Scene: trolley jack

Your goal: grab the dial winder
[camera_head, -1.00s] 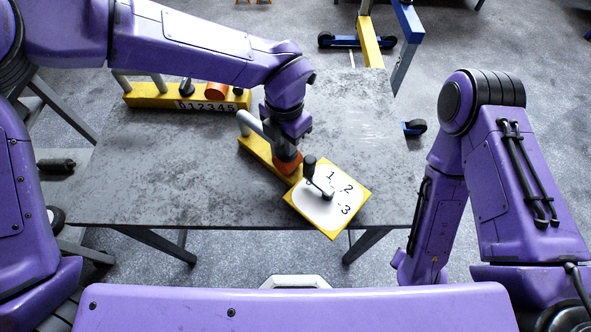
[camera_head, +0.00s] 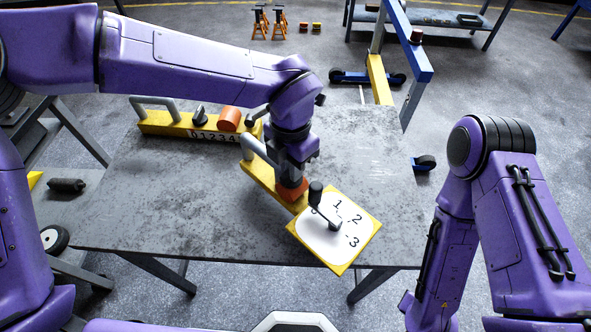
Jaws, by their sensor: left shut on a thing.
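The dial winder (camera_head: 355,238) is a yellow device with a white face numbered 1, 2, 3 and a dark crank handle. It lies on the grey table near its front right part, with a yellow bar and a grey handle reaching back left. My left gripper (camera_head: 293,178) comes down from above onto the orange part of the winder beside the dial plate and is shut on it. The arm hides the fingertips and some of the bar. My right arm stands off the table's right side, and its gripper is out of view.
A second yellow device (camera_head: 165,124) with a number strip, grey handle and orange cylinder lies at the table's back left. A blue and yellow wheeled frame (camera_head: 380,80) stands behind the table (camera_head: 200,215). Orange stands (camera_head: 270,22) are far back. The table's left front is clear.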

